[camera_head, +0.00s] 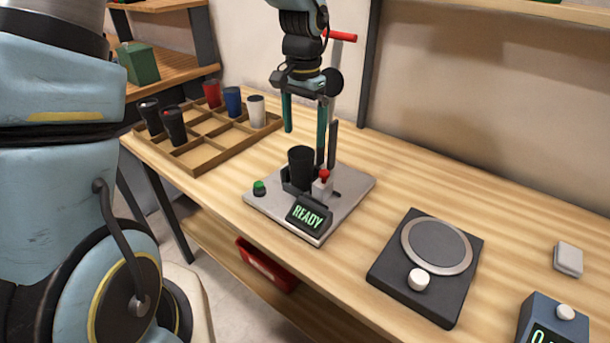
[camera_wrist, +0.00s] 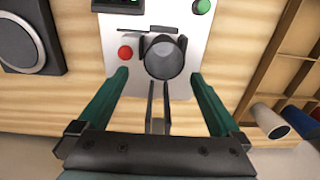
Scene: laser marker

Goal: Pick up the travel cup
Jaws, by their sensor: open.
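A dark travel cup (camera_head: 301,166) stands upright in the holder on the silver plate of the laser marker (camera_head: 345,188). In the wrist view the cup (camera_wrist: 165,61) shows from above as a dark round opening, just past my fingertips. My gripper (camera_head: 304,147) has two teal fingers, spread apart and empty. It hangs above and behind the cup, pointing down. In the wrist view my gripper (camera_wrist: 158,76) has one finger toward each side of the cup, with no contact visible. The marker's display (camera_head: 308,216) reads READY.
A wooden divided tray (camera_head: 205,157) at the left holds several cups, including red (camera_head: 212,94), blue (camera_head: 233,101) and white (camera_head: 257,111) ones. The marker's post (camera_head: 332,145) rises close behind the cup. A red button (camera_head: 324,175) sits beside it. A black round-plate device (camera_head: 435,250) stands right.

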